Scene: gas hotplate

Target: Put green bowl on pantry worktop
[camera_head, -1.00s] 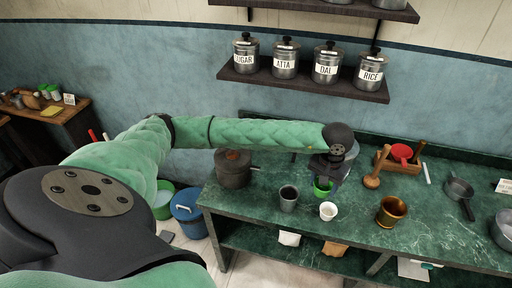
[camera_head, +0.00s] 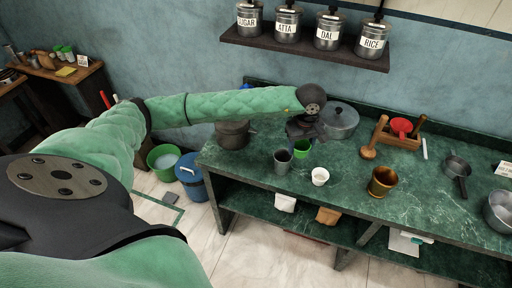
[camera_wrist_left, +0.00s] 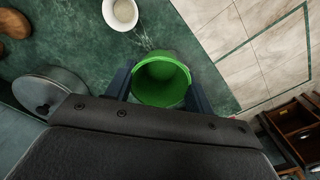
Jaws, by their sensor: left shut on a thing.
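The green bowl (camera_head: 302,149) is held in my left gripper (camera_head: 304,134) over the green marble counter (camera_head: 345,205). A small wooden table (camera_head: 62,80) with a sign stands at the far left; I cannot read which surface is labelled pantry. My right gripper is not in view.
A grey cup (camera_head: 283,162) and a white cup (camera_head: 320,176) stand close to the held bowl. A brass mortar (camera_head: 383,181), a lidded pot (camera_head: 339,121) and a dark pot (camera_head: 233,135) are also on the counter. Blue (camera_head: 191,176) and green (camera_head: 163,160) buckets stand on the floor.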

